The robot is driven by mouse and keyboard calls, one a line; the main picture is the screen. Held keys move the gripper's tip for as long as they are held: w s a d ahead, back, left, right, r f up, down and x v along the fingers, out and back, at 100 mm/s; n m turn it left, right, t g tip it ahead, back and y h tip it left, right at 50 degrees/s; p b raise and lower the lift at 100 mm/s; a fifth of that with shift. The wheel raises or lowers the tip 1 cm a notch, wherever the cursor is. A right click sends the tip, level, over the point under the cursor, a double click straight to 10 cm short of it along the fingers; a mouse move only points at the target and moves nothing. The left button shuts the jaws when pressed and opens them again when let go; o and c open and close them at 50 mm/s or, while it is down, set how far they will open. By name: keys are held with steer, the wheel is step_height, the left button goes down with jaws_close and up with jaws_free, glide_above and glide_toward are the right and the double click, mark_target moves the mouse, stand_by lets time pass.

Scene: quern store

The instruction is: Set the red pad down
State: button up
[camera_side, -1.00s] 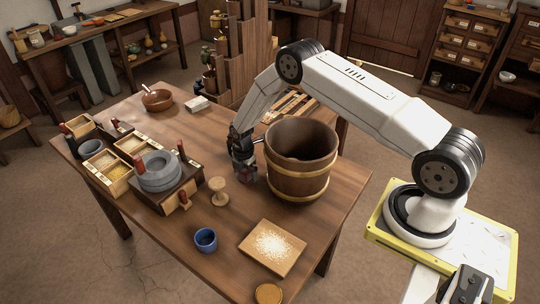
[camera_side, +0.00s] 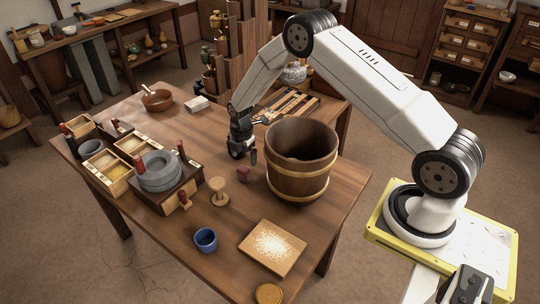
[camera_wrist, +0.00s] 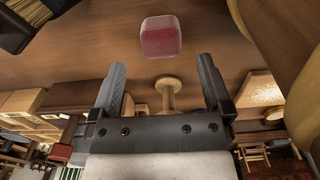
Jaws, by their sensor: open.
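The red pad (camera_side: 243,174), a small dark red block, sits on the wooden table (camera_side: 330,222) between the wooden stand and the bucket. It also shows in the wrist view (camera_wrist: 161,37), beyond the fingertips and apart from them. My gripper (camera_side: 243,158) is open and empty in the side view, above and behind the pad. In the wrist view my gripper (camera_wrist: 160,75) shows its two dark fingers spread wide with nothing between them.
A large wooden bucket (camera_side: 300,165) stands close to the right of my gripper. A turned wooden stand (camera_side: 219,192) is to the pad's left, with a stone quern (camera_side: 159,172) farther left. A blue cup (camera_side: 205,240) and a board of flour (camera_side: 272,248) lie nearer the front.

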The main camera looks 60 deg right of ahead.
mark_target(245, 167)
steer(key=shift+r, duration=2.35)
steer(key=shift+r, duration=0.15)
steer(key=s+a+r+m+t, duration=0.1)
steer(key=s+a+r+m, duration=0.3)
steer(key=s+r+m, duration=0.3)
steer(key=s+a+r+m+t, duration=0.1)
steer(key=s+a+r+m, duration=0.4)
steer(key=s+m, duration=0.6)
steer(key=shift+s+r+t, duration=0.3)
steer(key=shift+s+r, duration=0.7)
steer(key=shift+s, duration=1.45)
steer(key=shift+a, duration=0.1)
